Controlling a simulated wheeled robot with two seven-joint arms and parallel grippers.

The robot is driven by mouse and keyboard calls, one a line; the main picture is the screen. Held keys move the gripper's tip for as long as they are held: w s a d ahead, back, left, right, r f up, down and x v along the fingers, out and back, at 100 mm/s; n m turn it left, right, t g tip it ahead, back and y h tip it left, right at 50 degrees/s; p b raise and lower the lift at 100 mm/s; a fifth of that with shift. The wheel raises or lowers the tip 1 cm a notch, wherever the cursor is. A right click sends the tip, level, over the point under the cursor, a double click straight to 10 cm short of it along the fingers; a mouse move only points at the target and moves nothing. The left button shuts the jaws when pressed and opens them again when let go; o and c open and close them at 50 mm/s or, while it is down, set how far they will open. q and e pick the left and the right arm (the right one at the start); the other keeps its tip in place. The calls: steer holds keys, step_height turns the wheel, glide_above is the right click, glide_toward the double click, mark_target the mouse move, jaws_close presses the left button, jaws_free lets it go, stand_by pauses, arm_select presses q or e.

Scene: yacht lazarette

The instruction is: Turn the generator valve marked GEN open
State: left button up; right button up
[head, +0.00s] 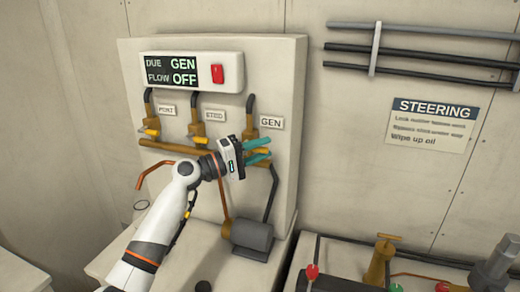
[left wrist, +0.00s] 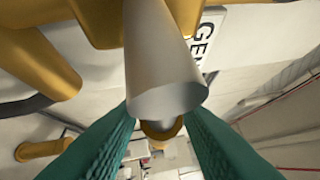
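The GEN valve (head: 262,151) is on the right of the pale panel, below the GEN label (head: 271,122). Its yellow handle shows between the teal fingers of my left gripper (head: 258,150). In the left wrist view, a grey rod (left wrist: 165,75) with a yellow part behind its end lies between the fingers, and the GEN label (left wrist: 207,40) is beside it. The fingers are spread, with gaps beside the yellow part; I cannot tell whether either touches the rod. The display (head: 172,70) reads DUE GEN, FLOW OFF. My right gripper is out of view.
The PORT valve (head: 150,133) and a middle valve (head: 197,130) are left of my gripper. A red switch (head: 217,74) is beside the display. A grey motor-like unit (head: 251,236) and pipes are below. A STEERING sign (head: 432,124) hangs on the right wall.

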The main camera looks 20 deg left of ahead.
arm_select(q)
jaws_close()
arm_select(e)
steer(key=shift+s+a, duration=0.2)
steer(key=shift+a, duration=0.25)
